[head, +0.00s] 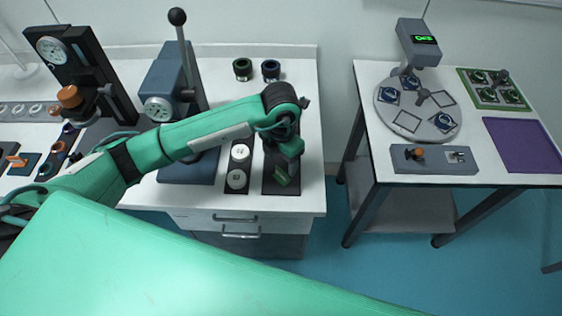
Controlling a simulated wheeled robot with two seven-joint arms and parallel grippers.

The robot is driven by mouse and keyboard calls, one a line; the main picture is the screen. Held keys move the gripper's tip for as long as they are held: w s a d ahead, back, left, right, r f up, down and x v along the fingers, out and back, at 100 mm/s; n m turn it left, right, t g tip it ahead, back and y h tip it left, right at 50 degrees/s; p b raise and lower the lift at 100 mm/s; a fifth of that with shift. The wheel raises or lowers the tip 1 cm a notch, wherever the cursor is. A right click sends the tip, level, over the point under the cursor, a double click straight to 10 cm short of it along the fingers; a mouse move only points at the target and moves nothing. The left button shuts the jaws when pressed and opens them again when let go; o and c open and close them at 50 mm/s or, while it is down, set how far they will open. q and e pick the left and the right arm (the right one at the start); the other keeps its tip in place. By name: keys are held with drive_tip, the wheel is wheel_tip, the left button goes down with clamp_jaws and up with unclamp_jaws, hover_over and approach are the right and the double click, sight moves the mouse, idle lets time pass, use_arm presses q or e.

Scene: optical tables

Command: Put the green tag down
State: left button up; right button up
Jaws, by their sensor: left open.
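My left arm reaches in from the left over the left table. Its gripper (283,168) points down over a dark mat (281,189) near the table's front right corner. The gripper is open. A small, tilted dark green piece, which looks like the green tag (281,177), shows just below the gripper over the mat. I cannot tell whether it touches the jaws or lies fully on the mat. My right gripper is not in view.
A lever press (172,85) stands behind my forearm. Two dark ring pieces (271,70) sit at the back. The right table holds a round turntable (440,125) and a purple mat (525,145). A floor gap separates the tables.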

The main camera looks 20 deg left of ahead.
sight(281, 170)
use_arm(q)
wheel_tip(281, 170, up, 6)
drive_tip(key=shift+f+p, duration=0.2)
drive_tip(key=shift+p, duration=0.8)
